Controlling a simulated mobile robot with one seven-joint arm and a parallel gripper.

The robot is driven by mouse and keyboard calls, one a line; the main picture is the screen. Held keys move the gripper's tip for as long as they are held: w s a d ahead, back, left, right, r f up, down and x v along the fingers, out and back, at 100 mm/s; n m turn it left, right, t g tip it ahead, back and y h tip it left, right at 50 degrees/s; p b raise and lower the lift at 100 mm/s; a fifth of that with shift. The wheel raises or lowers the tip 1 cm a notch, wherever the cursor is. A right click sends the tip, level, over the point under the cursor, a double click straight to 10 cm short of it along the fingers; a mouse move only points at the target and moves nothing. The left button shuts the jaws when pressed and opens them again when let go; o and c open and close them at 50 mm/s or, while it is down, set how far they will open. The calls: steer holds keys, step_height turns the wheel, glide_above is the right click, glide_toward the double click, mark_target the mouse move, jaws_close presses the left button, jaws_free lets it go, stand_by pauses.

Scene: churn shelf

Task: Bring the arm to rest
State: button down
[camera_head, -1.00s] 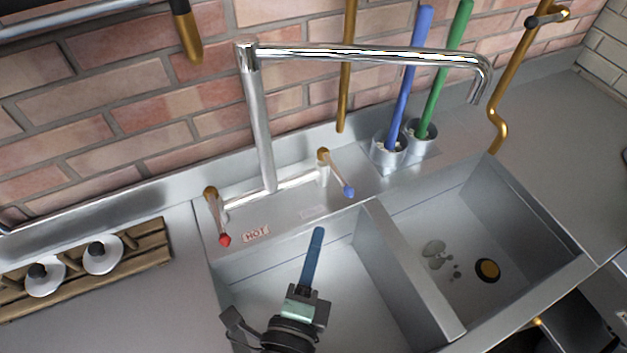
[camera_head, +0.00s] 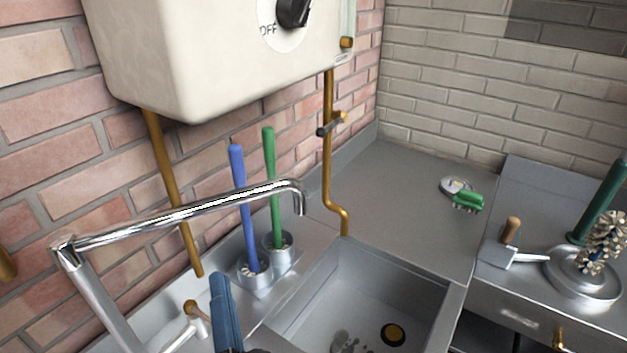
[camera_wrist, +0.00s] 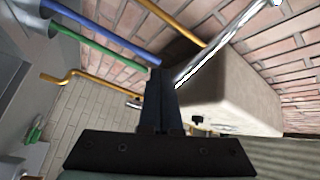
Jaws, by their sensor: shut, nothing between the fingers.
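My gripper (camera_head: 222,300) shows at the bottom of the head view, its blue fingers pointing up in front of the sink's back ledge. In the wrist view my gripper (camera_wrist: 158,85) has its dark fingers together, with nothing between them. It is apart from the chrome faucet spout (camera_head: 190,210), which lies to its left and above it in the head view. The rest of my arm is below the head view's edge.
A blue-handled brush (camera_head: 240,200) and a green-handled brush (camera_head: 272,190) stand in metal cups behind the sink basin (camera_head: 345,290). A cream water heater (camera_head: 210,60) hangs above. The counter (camera_head: 395,205) at right has wide free room.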

step_height(320, 180, up, 13)
steer(key=w+d+n+t+p, duration=0.1)
steer(key=w+d+n+t, duration=0.1)
steer(key=w+n, duration=0.15)
steer(key=s+d+r+n+t+h+p, duration=0.1)
steer(key=s+d+r+t+h, duration=0.1)
steer(key=r, duration=0.7)
steer(key=s+d+r+n+t+h, duration=0.2)
steer(key=s+d+r, duration=0.1)
steer(key=r, duration=0.7)
steer(key=s+d+r+n+t+h+p, duration=0.1)
steer(key=d+r, duration=0.3)
steer(key=r, duration=0.5)
steer(key=shift+s+d+r+n+t+h+p, duration=0.2)
steer(key=shift+s+n+t+h+p, duration=0.2)
steer(key=shift+s+t+h, duration=0.35)
steer(key=shift+w, duration=0.1)
